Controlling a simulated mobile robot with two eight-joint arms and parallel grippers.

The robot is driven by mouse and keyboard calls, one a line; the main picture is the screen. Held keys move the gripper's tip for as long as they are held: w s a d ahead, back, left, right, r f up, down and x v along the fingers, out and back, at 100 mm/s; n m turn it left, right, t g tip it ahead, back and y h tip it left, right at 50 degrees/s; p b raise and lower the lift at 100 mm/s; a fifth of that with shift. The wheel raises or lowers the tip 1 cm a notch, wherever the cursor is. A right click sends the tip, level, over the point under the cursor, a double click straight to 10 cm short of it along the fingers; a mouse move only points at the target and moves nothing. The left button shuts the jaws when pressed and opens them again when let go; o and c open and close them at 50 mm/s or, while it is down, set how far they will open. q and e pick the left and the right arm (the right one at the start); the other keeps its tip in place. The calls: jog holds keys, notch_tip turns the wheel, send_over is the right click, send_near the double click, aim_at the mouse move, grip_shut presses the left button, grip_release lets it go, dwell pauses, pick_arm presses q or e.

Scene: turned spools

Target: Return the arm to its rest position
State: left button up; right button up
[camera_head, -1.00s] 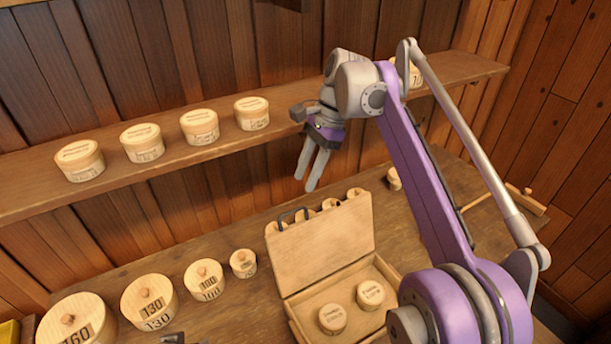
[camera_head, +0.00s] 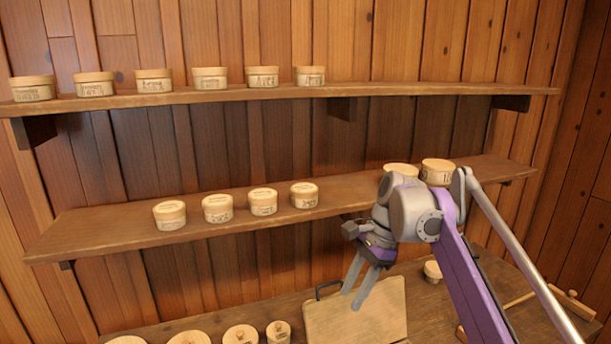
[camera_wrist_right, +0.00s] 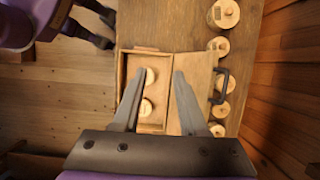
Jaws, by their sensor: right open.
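My right arm (camera_head: 465,285) is purple and grey and reaches up from the lower right in the head view. Its gripper (camera_head: 353,299) points downward, open and empty, in front of the lower shelf and above the wooden case. In the right wrist view the two fingers of this gripper (camera_wrist_right: 160,73) are spread with nothing between them, over the open case (camera_wrist_right: 152,127). My left gripper (camera_wrist_right: 98,26) shows at the top left of the right wrist view, with its fingers apart and nothing seen between them. It is out of the head view.
The lower shelf (camera_head: 110,232) and upper shelf (camera_head: 420,89) carry several round wooden boxes. The case lid (camera_head: 375,315) stands open on the bench below. Several knobbed round boxes (camera_head: 240,336) stand left of it. A mallet-like wooden tool (camera_head: 573,303) lies at right.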

pick_arm(q)
jog(key=shift+s, duration=0.35)
pick_arm(e)
jog(key=s+d+f+n+t+h, duration=0.2)
jog(key=s+f+n, duration=0.5)
jog(key=s+f, duration=0.4)
jog(key=s+d+f+n+t+h, duration=0.2)
jog(key=s+d+f+n+t, duration=0.3)
jog(key=s+f, duration=0.6)
jog(key=shift+s+d+n, duration=0.4)
jog(key=shift+s+n, duration=0.55)
jog(key=shift+n, duration=0.05)
